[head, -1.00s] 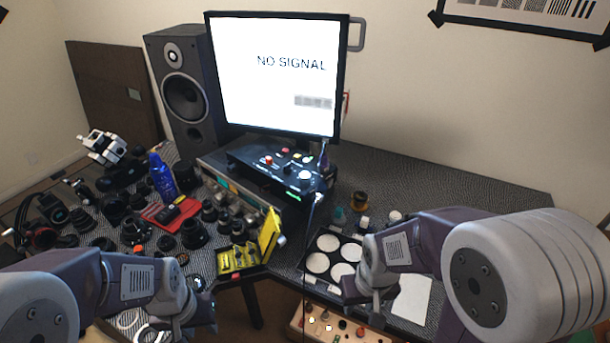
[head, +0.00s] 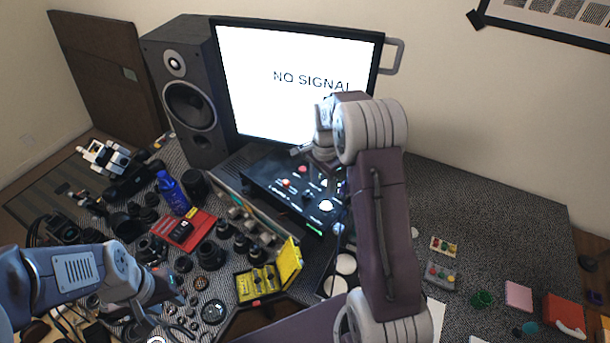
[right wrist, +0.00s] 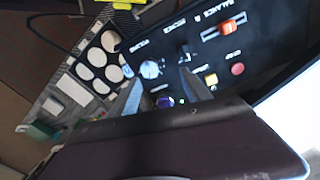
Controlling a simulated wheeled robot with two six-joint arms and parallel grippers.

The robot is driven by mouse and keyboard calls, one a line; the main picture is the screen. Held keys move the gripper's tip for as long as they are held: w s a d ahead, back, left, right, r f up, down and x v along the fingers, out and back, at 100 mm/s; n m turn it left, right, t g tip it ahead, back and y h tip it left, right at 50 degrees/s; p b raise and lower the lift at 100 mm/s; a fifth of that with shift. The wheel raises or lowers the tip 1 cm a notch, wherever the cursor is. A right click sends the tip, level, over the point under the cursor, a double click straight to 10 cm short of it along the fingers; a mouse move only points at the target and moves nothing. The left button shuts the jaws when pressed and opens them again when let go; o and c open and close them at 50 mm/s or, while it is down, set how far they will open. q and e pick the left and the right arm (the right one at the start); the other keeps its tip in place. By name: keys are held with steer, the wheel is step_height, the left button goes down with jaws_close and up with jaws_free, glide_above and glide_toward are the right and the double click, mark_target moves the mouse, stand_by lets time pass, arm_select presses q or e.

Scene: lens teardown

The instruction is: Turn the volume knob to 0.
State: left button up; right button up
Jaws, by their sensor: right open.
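A black control box (head: 262,178) stands under the monitor, with knobs, a slider and coloured buttons on its top. A round white knob (right wrist: 150,68) sits near one end of its panel in the right wrist view. It looks like the volume knob, which also shows in the head view (head: 326,206); its setting is too small to read. My right gripper (right wrist: 164,76) is open over the panel, its fingers near the white knob, with no grip visible. In the head view the right gripper (head: 308,152) is partly hidden by its arm. My left gripper (head: 150,308) hangs over the cluttered left side, its jaws unclear.
The monitor (head: 270,60) stands close behind the box, with a speaker (head: 185,100) to its left. An open yellow case (head: 258,285) and lens parts crowd the left. A tray of white discs (right wrist: 78,70) lies beside the box.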

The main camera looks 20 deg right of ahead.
mark_target(325, 206)
steer(key=s, duration=0.2)
steer(key=s+r, duration=0.1)
steer(key=shift+s+d, duration=0.3)
steer(key=f, duration=0.2)
steer(key=w+f+p, duration=0.1)
steer(key=f, duration=0.2)
steer(key=f+p, duration=0.1)
steer(key=f, duration=0.2)
steer(key=shift+w+f, duration=0.15)
steer(key=shift+w, duration=0.2)
steer(key=shift+s+f, duration=0.2)
steer(key=shift+f, duration=0.05)
steer(key=shift+s, duration=0.2)
steer(key=shift+w, duration=0.1)
steer(key=shift+w+a+f, duration=0.1)
steer(key=shift+w, duration=0.05)
steer(key=c, duration=0.9)
arm_select(q)
steer(key=s+r, duration=0.2)
steer(key=r, duration=0.1)
steer(key=shift+r, duration=0.1)
arm_select(e)
jaws_close()
